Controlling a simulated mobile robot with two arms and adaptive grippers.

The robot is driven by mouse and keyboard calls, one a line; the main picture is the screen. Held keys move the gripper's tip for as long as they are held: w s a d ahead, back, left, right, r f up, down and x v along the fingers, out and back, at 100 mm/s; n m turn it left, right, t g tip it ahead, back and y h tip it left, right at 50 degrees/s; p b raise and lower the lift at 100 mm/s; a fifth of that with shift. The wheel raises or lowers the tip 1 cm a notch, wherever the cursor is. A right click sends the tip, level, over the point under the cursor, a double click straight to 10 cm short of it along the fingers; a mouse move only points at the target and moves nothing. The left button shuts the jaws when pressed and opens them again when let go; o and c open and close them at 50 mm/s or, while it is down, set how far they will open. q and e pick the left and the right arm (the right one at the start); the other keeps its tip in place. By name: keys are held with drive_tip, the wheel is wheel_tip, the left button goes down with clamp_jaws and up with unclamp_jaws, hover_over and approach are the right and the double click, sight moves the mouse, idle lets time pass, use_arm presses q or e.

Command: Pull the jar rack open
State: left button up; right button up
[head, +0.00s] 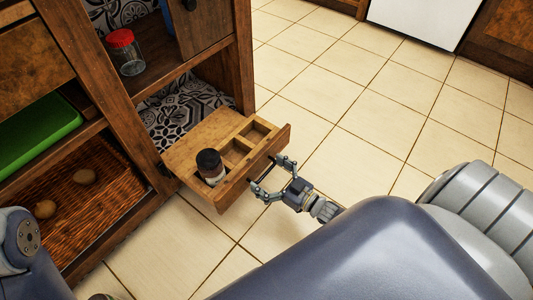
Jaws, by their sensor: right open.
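The jar rack (186,151) is a light wooden tray-like rack with square compartments. It sticks out from the lower opening of the wooden shelving over the tiled floor. A small dark-lidded jar (210,167) stands in one of its compartments; the other compartments in view look empty. My right gripper (264,174) is open at the front face of the rack, with its fingers spread along that board. I cannot tell whether the fingertips touch it. My left gripper is not in view; only part of my left arm shows at the lower left.
A red-lidded glass jar (126,54) stands on the shelf above the rack. A green tray (38,142) and a woven surface (95,208) with round brown items lie in the left bays. The tiled floor (345,100) beyond and right of the rack is clear.

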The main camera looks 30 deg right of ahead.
drive_tip(key=v, duration=1.2)
drive_tip(key=shift+r, duration=0.1)
